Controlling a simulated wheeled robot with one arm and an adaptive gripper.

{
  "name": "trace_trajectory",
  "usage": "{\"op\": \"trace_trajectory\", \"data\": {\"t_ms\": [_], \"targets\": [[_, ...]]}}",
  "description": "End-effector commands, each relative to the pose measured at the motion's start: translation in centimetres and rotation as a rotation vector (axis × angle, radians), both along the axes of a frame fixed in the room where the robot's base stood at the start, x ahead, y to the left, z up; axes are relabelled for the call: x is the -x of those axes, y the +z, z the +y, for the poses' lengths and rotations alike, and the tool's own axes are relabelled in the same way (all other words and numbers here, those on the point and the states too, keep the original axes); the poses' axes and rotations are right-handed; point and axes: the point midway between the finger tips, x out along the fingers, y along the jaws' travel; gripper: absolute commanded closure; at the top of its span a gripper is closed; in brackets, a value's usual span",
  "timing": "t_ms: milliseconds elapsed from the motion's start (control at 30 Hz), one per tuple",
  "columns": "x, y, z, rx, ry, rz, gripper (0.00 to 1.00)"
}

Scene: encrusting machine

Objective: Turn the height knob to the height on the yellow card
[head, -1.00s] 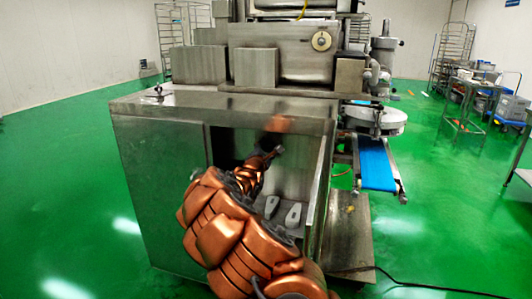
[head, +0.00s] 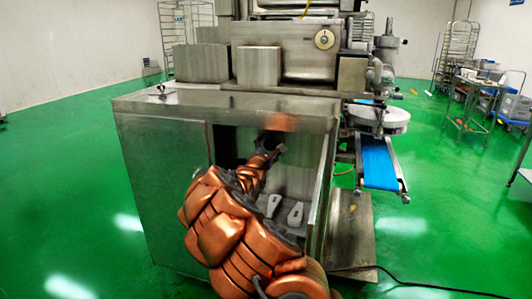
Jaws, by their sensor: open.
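A round cream dial knob (head: 324,39) with a dark centre sits on the upper front panel of the steel machine (head: 285,62). I cannot read any marks on it, and I cannot tell for sure that it is the height knob. No yellow card can be made out. My gripper (head: 272,148) is small and dark in the head view, in front of the machine's open lower bay. It is open and empty, well below the knob and to its left, apart from it. My copper arm hides part of the bay.
A steel ledge (head: 225,103) lies between my gripper and the upper panel. Steel boxes (head: 258,67) stand on it left of the knob. A blue conveyor (head: 378,163) juts out at right. A black cable (head: 420,287) lies on the green floor, which is open at left.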

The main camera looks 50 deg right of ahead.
Motion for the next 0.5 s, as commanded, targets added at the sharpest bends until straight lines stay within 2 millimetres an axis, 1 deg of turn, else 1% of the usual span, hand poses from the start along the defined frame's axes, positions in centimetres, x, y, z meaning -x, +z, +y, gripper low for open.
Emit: {"op": "trace_trajectory", "data": {"t_ms": [167, 500], "targets": [[0.6, 0.1, 1.4, 0.003, 0.002, 0.001, 0.27], [2.9, -0.1, 5.3, 0.006, 0.000, 0.001, 0.27]]}}
